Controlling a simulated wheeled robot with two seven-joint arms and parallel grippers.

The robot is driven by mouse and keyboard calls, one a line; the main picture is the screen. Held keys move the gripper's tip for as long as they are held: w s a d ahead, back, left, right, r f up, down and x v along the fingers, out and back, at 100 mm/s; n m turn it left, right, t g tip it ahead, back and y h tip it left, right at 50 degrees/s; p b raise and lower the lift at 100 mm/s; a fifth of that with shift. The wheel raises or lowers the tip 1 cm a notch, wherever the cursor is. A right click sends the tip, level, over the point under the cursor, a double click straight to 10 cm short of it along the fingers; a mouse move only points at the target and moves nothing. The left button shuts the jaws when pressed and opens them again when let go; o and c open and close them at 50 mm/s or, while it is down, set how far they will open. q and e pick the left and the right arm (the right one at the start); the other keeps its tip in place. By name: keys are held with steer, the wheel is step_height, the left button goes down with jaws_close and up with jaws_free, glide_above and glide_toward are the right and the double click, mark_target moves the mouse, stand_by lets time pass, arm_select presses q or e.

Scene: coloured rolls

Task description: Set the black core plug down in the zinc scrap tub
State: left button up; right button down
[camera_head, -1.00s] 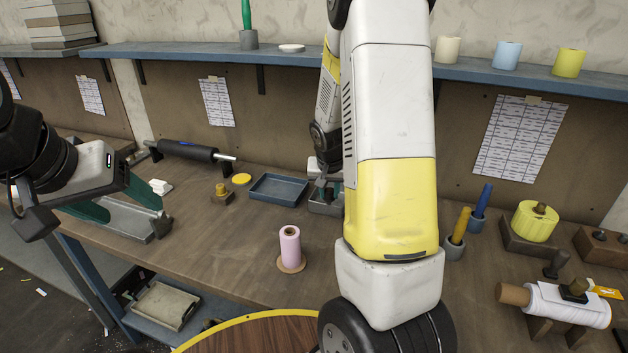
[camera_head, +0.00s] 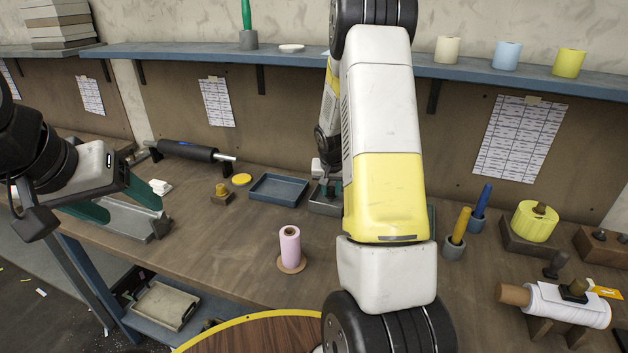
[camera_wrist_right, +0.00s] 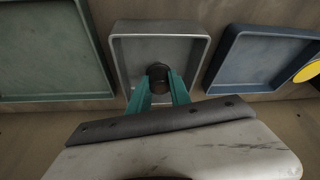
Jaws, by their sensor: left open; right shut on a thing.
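In the right wrist view, the black core plug (camera_wrist_right: 157,70) is pinched between the green fingertips of my right gripper (camera_wrist_right: 160,82). The plug is over or within the grey zinc scrap tub (camera_wrist_right: 119,55), inside its outline; I cannot tell if it touches the floor. In the head view the tub (camera_head: 322,208) is partly hidden by my right arm, and the right gripper (camera_head: 332,188) shows only partly above it. My left gripper (camera_head: 128,204) is open and empty at the left, above the bench's left end.
A blue tray (camera_head: 278,198) stands left of the tub, and a green tray (camera_wrist_right: 50,97) on its other side. A pink roll (camera_head: 289,246) stands in front. A yellow disc (camera_head: 242,179) and a dark roller (camera_head: 185,150) lie further left. The bench between them is mostly clear.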

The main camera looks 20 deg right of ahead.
steer(key=shift+f, duration=0.15)
steer(key=c, duration=1.2)
jaws_free()
steer(key=s+a+r+y, duration=0.1)
steer(key=s+a+r, duration=0.3)
steer(key=r, duration=0.5)
steer(key=s+a+r, duration=0.1)
steer(key=s+r, duration=0.4)
steer(key=r, duration=0.4)
steer(key=s+a+r+n+y, duration=0.1)
steer(key=s+a+r, duration=0.2)
steer(key=s, duration=0.4)
steer(key=s+a+r+n+t+y, duration=0.1)
steer(key=s+a+r+n, duration=0.1)
steer(key=s, duration=0.5)
steer(key=s+a+r+n+t+y, duration=0.1)
steer(key=s+a+r+n, duration=0.1)
steer(key=s+a+r, duration=0.2)
steer(key=shift+s+a, duration=0.55)
steer(key=shift+s, duration=0.25)
steer(key=shift+s+a, duration=0.55)
steer(key=shift+s, duration=0.25)
